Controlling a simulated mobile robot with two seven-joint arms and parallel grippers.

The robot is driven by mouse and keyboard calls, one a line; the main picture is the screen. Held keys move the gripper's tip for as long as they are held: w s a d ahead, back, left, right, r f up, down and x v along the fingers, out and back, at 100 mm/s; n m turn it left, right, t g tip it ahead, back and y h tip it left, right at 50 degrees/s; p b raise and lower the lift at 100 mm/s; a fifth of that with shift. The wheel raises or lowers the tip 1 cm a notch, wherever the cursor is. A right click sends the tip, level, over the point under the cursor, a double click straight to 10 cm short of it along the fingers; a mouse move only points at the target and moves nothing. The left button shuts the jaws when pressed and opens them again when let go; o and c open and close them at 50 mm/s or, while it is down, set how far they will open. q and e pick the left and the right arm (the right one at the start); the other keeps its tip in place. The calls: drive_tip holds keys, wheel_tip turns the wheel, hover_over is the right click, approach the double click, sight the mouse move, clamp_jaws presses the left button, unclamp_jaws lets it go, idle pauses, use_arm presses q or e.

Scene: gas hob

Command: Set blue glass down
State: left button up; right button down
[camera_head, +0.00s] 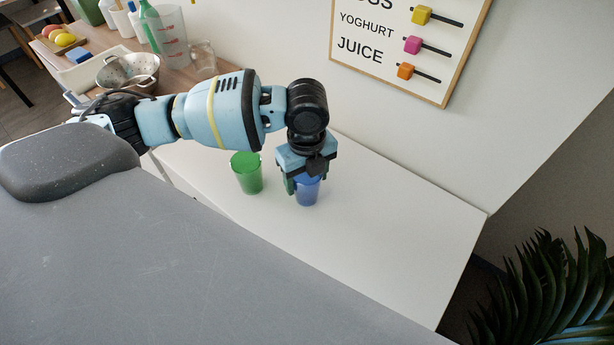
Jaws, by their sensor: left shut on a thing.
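The blue glass (307,192) is upright at the white counter (390,225), below my left gripper (304,183). My left gripper points down and is shut on the blue glass, hiding its upper part. I cannot tell whether the base of the glass touches the counter. A green glass (247,174) stands upright on the counter just left of the blue glass, apart from it. My right gripper is not in view.
The counter is clear to the right of the blue glass. A wall board (408,40) with coloured sliders hangs behind. A colander (128,70), a measuring jug (168,35) and a clear glass (203,60) stand at the back left. A plant (555,290) is at lower right.

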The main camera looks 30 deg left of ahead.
use_arm(q)
drive_tip(key=shift+f, duration=0.3)
drive_tip(key=o, duration=1.1)
wheel_tip(320, 180, up, 12)
drive_tip(key=shift+r+p, duration=0.1)
drive_tip(key=shift+p, duration=0.55)
